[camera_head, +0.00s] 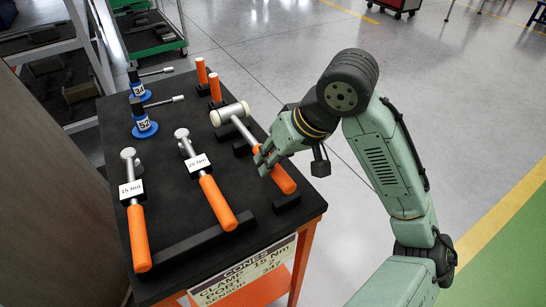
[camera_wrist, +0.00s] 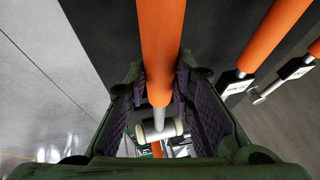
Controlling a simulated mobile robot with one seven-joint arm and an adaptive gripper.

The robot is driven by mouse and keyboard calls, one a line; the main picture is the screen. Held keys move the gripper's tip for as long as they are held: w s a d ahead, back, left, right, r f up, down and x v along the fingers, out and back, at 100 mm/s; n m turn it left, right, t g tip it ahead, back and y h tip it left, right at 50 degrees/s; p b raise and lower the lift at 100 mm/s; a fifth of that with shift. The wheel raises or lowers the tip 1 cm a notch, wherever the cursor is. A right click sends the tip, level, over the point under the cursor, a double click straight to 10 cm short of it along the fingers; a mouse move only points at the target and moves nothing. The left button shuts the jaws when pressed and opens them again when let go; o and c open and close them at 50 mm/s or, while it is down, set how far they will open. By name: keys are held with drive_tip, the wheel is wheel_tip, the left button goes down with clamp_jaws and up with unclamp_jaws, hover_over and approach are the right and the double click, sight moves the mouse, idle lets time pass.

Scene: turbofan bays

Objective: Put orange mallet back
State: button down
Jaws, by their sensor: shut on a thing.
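The orange mallet has a pale cylindrical head (camera_head: 231,113), a metal neck and an orange handle (camera_head: 284,180). It is at the right side of the black tabletop (camera_head: 180,232). My gripper (camera_head: 266,160) is shut around the mallet at the front part of its handle. In the wrist view the orange handle (camera_wrist: 160,45) runs between the two finger pads, with the pale head (camera_wrist: 158,131) beyond them. Small black blocks (camera_head: 286,203) sit under or beside the mallet. I cannot tell whether it touches them.
Two orange-handled torque wrenches, labelled 15 Nm (camera_head: 138,235) and 20 Nm (camera_head: 217,200), lie left of the mallet. Blue-based tools (camera_head: 145,128) and upright orange handles (camera_head: 202,71) stand at the back. A black bar (camera_head: 190,245) lies along the front. Floor to the right is open.

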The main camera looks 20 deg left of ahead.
drive_tip(key=shift+f+b, duration=0.9)
drive_tip(key=shift+f, duration=0.4)
idle(0.4)
drive_tip(key=c, duration=1.3)
unclamp_jaws()
drive_tip(key=v, duration=1.2)
